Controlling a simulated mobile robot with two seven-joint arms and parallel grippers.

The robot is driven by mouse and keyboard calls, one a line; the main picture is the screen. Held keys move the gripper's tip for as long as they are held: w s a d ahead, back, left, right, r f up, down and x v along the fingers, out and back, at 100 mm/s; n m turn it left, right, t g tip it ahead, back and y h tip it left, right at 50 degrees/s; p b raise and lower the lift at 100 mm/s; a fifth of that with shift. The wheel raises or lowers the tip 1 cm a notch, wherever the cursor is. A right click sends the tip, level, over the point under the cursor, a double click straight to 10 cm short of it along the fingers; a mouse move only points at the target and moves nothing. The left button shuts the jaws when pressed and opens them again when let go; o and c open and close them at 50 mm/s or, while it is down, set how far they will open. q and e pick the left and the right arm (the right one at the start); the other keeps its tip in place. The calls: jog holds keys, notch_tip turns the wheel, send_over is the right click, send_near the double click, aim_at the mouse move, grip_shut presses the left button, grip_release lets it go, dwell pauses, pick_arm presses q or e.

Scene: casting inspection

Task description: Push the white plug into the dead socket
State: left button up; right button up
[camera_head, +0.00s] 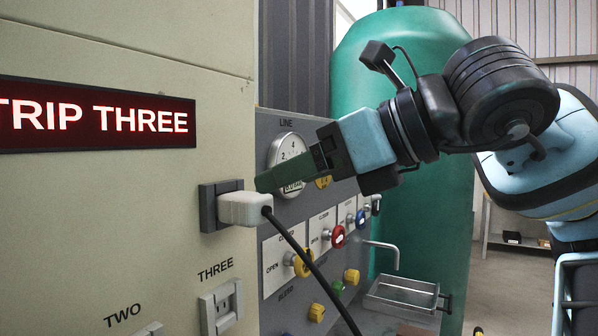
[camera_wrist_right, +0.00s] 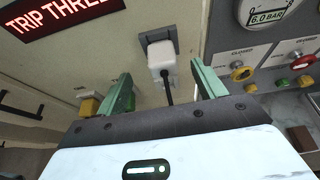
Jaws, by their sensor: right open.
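The white plug (camera_head: 245,208) with a black cord sits at the dark grey socket (camera_head: 208,207) on the beige cabinet; I cannot tell how deep it sits. In the right wrist view the plug (camera_wrist_right: 160,57) shows in front of the grey socket plate (camera_wrist_right: 157,36), beyond and between my fingers. My right gripper (camera_head: 264,182) has green fingers and comes in from the right, just behind the plug in the head view. In the wrist view my right gripper (camera_wrist_right: 163,84) is open and empty. No visible label says which socket is dead. My left gripper is not in view.
A red display (camera_head: 95,115) reads TRIP THREE. Right of the cabinet is a grey panel with a gauge (camera_head: 290,165) and coloured knobs. A metal tray (camera_head: 402,297) and green tank (camera_head: 440,235) stand beyond.

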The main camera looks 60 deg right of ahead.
aim_at(264, 196)
jog(key=shift+x, duration=3.9)
jog(key=c, duration=1.2)
jog(key=shift+o, duration=0.2)
jog(key=shift+s, duration=0.2)
jog(key=shift+s+d, duration=0.15)
jog(key=shift+s, duration=0.8)
jog(key=shift+s, duration=0.3)
jog(key=shift+s+d+p, duration=0.2)
jog(key=shift+s+p, duration=0.1)
jog(key=shift+s, duration=1.55)
